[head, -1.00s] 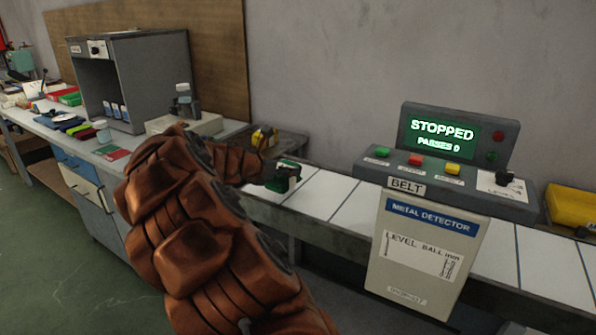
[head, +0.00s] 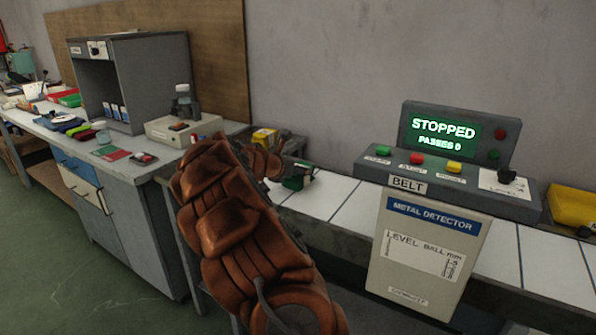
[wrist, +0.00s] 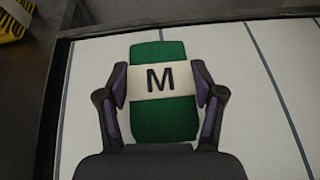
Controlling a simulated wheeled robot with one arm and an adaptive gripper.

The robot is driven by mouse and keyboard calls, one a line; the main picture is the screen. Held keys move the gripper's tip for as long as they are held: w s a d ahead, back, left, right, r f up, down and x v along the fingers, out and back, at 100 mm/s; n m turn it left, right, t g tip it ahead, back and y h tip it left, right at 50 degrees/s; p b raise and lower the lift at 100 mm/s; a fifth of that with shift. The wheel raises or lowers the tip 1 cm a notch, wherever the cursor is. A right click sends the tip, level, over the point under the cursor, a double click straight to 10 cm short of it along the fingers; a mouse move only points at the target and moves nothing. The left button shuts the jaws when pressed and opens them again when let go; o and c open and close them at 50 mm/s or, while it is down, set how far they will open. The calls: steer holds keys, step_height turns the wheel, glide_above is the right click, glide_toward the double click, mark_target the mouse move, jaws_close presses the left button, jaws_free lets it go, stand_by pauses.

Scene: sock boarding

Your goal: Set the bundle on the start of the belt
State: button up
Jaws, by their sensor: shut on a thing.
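The bundle (wrist: 163,114) is green with a pale band marked with a black M. In the wrist view my gripper (wrist: 162,88) is shut on it, one finger at each side. Behind it is the white belt (wrist: 240,60) with dark cross lines, near the belt's dark edge. Whether the bundle touches the belt I cannot tell. In the head view the bundle (head: 299,176) shows as a small green piece over the left end of the belt (head: 328,197). My gripper is mostly hidden there behind my orange-brown arm.
The metal detector (head: 428,240) stands across the belt at right; its screen reads STOPPED, PASSES 0. A yellow box (head: 264,137) lies left of the belt's end. A grey cabinet (head: 135,80) stands on the workbench at left. The belt between bundle and detector is clear.

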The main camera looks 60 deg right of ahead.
steer(key=shift+f, duration=0.15)
steer(key=o, duration=1.3)
steer(key=shift+c, duration=0.2)
steer(key=shift+a+r, duration=0.3)
steer(key=shift+a, duration=0.05)
steer(key=p+v, duration=0.1)
steer(key=v, duration=1)
steer(key=shift+a, duration=0.15)
